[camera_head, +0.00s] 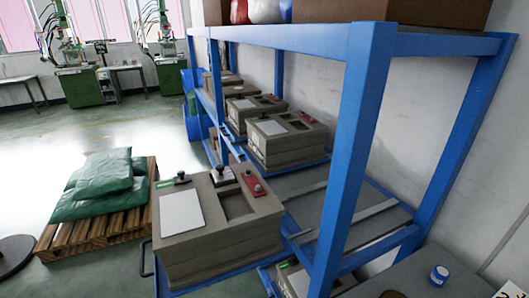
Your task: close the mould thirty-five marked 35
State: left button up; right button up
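The nearest mould (220,243) is a large grey-brown block on a blue tray sticking out of the rack at lower centre. Its top has a blank white plate (181,212), a dark knob or handle (222,176), a red plate with a knob (252,184) and a rectangular recess. Similar moulds stand deeper in the rack, one in the middle (286,143) and one behind it (250,107). I cannot read the number 35 on any of them. Neither of my grippers is in view.
The blue rack's post (357,140) and upper beam stand close on the right. A wooden pallet (100,228) with green sacks (97,195) lies left of the near mould. Green machines (80,85) stand far back. A blue-and-white round item (439,274) sits at lower right.

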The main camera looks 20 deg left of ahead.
aim_at(204, 235)
jog(key=j+u, duration=0.95)
jog(key=u, duration=0.15)
